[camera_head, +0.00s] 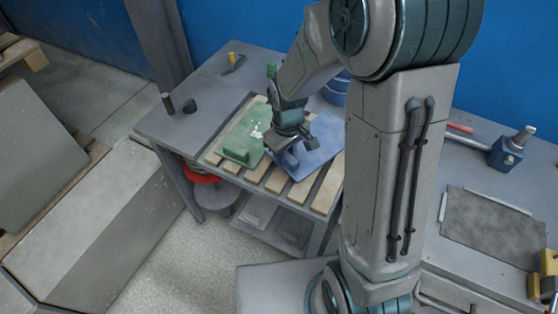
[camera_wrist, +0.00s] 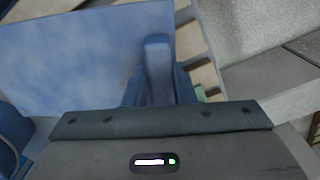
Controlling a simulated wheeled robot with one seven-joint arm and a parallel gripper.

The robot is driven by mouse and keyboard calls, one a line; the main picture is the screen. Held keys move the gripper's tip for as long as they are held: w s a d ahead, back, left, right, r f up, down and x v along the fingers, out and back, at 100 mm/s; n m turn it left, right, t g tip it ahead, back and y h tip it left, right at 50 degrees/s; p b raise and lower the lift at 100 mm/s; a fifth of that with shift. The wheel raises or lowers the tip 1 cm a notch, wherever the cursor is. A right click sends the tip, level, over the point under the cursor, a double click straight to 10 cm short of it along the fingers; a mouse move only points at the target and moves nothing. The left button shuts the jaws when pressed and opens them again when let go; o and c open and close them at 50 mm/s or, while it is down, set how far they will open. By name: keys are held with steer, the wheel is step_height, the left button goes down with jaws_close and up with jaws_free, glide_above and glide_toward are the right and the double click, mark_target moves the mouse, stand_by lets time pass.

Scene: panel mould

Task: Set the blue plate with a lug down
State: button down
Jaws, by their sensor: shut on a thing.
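The blue plate with a lug (camera_head: 318,150) is at the wooden slats on the grey table, to the right of a green plate (camera_head: 240,138). My gripper (camera_head: 289,152) is over the plate's left part and shut on its lug. In the wrist view the blue plate (camera_wrist: 75,60) fills the upper left, and its upright lug (camera_wrist: 157,70) stands just beyond the gripper's edge. The fingertips are mostly hidden there. I cannot tell whether the plate touches the slats or is held slightly above them.
The wooden slats (camera_head: 275,181) lie on the grey table (camera_head: 180,125). A blue bucket (camera_head: 335,90) stands behind the plate. Small dark cylinders (camera_head: 168,102) stand at the table's left. A second table with a grey sheet (camera_head: 492,230) and a blue vise (camera_head: 505,152) is at right.

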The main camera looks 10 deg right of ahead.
steer(key=shift+w+a+f, duration=0.1)
steer(key=shift+a+f, duration=0.25)
steer(key=shift+a, duration=0.15)
steer(key=shift+f+p, duration=0.3)
steer(key=shift+f, duration=1.6)
steer(key=shift+f, duration=0.1)
steer(key=shift+f, duration=0.15)
steer(key=c, duration=1.2)
jaws_free()
steer(key=shift+r, duration=0.2)
